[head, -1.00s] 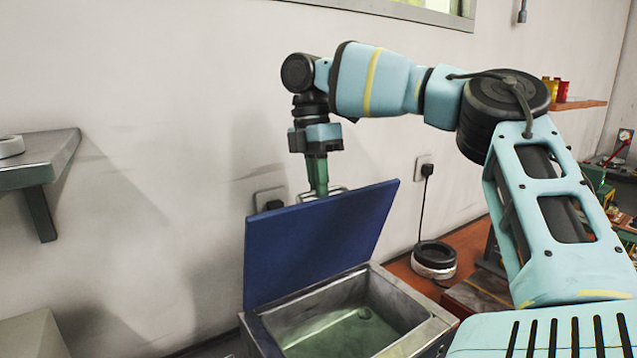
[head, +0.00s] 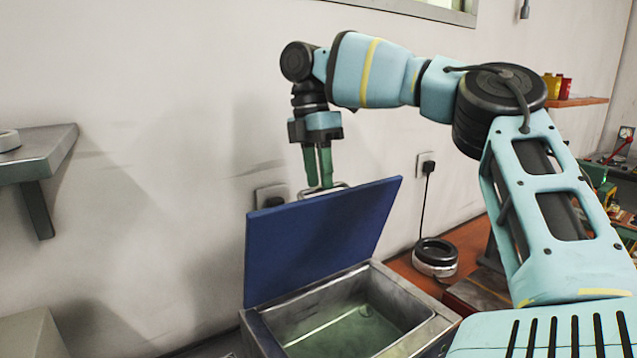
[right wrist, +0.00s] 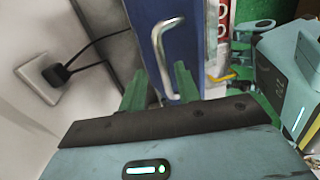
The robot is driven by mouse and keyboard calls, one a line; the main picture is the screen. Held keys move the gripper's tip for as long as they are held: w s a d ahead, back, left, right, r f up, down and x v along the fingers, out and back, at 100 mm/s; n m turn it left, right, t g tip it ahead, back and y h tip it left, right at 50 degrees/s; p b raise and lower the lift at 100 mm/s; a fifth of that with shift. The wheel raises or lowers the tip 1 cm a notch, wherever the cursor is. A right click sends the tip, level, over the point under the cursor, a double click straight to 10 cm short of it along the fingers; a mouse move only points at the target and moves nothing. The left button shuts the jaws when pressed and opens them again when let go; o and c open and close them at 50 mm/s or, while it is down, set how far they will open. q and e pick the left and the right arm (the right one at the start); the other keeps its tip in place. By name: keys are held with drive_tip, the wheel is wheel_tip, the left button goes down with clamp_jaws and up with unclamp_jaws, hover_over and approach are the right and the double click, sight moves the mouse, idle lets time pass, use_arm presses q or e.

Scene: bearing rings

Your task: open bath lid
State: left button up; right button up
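The blue lid (head: 318,243) stands raised and steeply tilted at the back of the metal bath (head: 405,290), leaving the basin uncovered. The lid's metal handle (head: 322,191) shows just above its top edge. My right gripper (head: 319,184) points down behind that edge, at the handle. In the right wrist view, the green fingers of my right gripper (right wrist: 160,90) are apart. The bent handle (right wrist: 158,50) shows in front of the gap between them, beside the blue lid (right wrist: 188,35). I cannot tell whether a finger touches it. My left gripper is out of view.
The wall is close behind the lid, with a socket (head: 270,196) near the gripper and a plugged socket (head: 425,165) to the right. A black and white round device (head: 435,258) sits on the orange bench right of the bath. A grey shelf (head: 40,160) juts out at left.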

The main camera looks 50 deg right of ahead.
drive_tip(key=v, duration=0.6)
drive_tip(key=shift+p, duration=0.3)
drive_tip(key=shift+a, duration=0.1)
idle(0.3)
